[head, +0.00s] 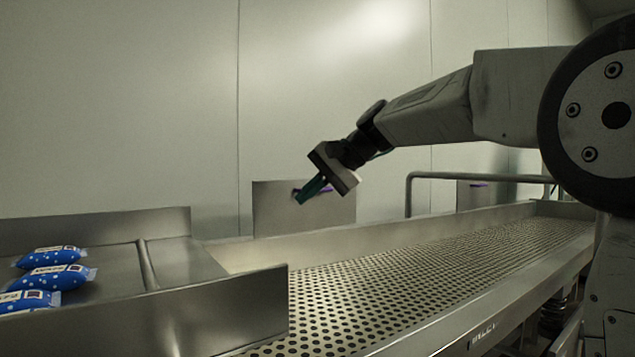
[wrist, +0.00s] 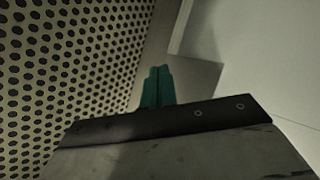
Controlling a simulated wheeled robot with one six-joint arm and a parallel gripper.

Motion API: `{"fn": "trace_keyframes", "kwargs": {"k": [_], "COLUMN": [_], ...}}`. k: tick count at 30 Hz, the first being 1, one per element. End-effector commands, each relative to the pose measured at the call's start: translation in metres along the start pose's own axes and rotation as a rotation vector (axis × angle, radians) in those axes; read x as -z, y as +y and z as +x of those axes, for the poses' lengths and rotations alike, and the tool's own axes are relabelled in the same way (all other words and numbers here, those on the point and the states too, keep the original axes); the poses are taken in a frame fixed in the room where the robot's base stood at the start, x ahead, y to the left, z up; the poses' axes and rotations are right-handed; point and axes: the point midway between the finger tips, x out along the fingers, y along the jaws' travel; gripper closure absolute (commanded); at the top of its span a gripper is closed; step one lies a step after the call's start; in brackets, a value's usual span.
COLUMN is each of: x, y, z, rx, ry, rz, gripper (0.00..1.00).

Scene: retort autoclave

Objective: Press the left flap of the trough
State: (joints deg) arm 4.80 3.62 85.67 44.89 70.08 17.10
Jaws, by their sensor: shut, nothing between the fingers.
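The trough (head: 400,290) is a long metal channel with a perforated bed; its bed also fills the left of the wrist view (wrist: 60,70). A similar plate, seemingly the right flap (head: 468,197), stands farther right. My gripper (head: 301,198) has green fingers, shut and empty, pointing down-left in front of the left plate. The fingers also show in the wrist view (wrist: 158,72). I cannot tell whether they touch the plate.
Several blue packets (head: 55,278) lie on a metal tray (head: 185,262) at the left, with a rod across it. A tubular rail (head: 480,176) runs behind the trough on the right. A bare wall stands behind. The perforated bed is empty.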

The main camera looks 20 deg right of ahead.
Motion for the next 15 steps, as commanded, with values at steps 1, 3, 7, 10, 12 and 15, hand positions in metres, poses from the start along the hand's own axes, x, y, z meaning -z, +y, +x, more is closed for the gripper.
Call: {"fn": "trace_keyframes", "kwargs": {"k": [1,3,7,10,12,15], "x": [0.023,0.05,0.083,0.097,0.102,0.105], "y": [-0.003,-0.009,-0.021,-0.028,-0.029,-0.029], "z": [-0.014,-0.033,-0.061,-0.076,-0.081,-0.082], "rx": [-0.031,-0.09,-0.208,-0.283,-0.32,-0.343], "ry": [0.088,0.198,0.34,0.4,0.418,0.424], "rz": [-0.144,-0.353,-0.691,-0.88,-0.968,-1.04], "gripper": [1.0,1.0,1.0,1.0,1.0,1.0]}}
